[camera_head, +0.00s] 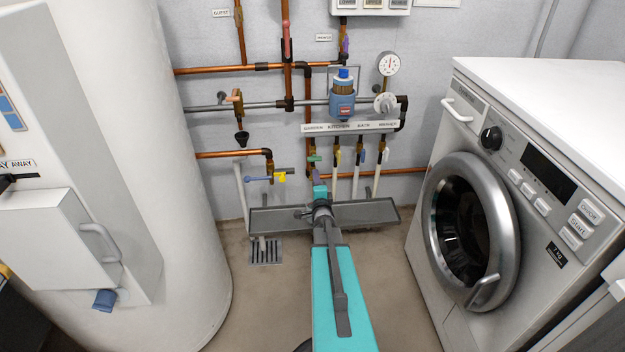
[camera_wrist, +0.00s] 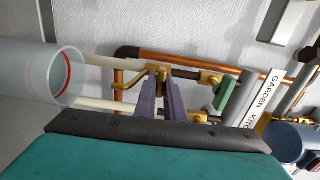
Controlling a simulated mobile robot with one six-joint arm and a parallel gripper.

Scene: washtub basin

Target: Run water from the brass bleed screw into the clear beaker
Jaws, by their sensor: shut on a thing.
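In the wrist view, which is turned on its side, my gripper (camera_wrist: 161,86) has its two purple-grey fingers closed on the brass bleed screw (camera_wrist: 160,72). In the head view my gripper (camera_head: 319,187) is just below the green-handled valve; my arm hides most of the screw there. The clear beaker (camera_wrist: 64,88) shows at the left of the wrist view, its open mouth toward the screw side and a red ring near the rim. Its base is out of frame. I cannot make it out in the head view. No water is visible.
A shallow grey tray (camera_head: 370,212) lies below the valves, with a floor drain (camera_head: 265,252) at its left. Copper pipes and labelled valves (camera_head: 350,127) fill the wall. A washing machine (camera_head: 520,180) stands right and a white tank (camera_head: 175,150) left.

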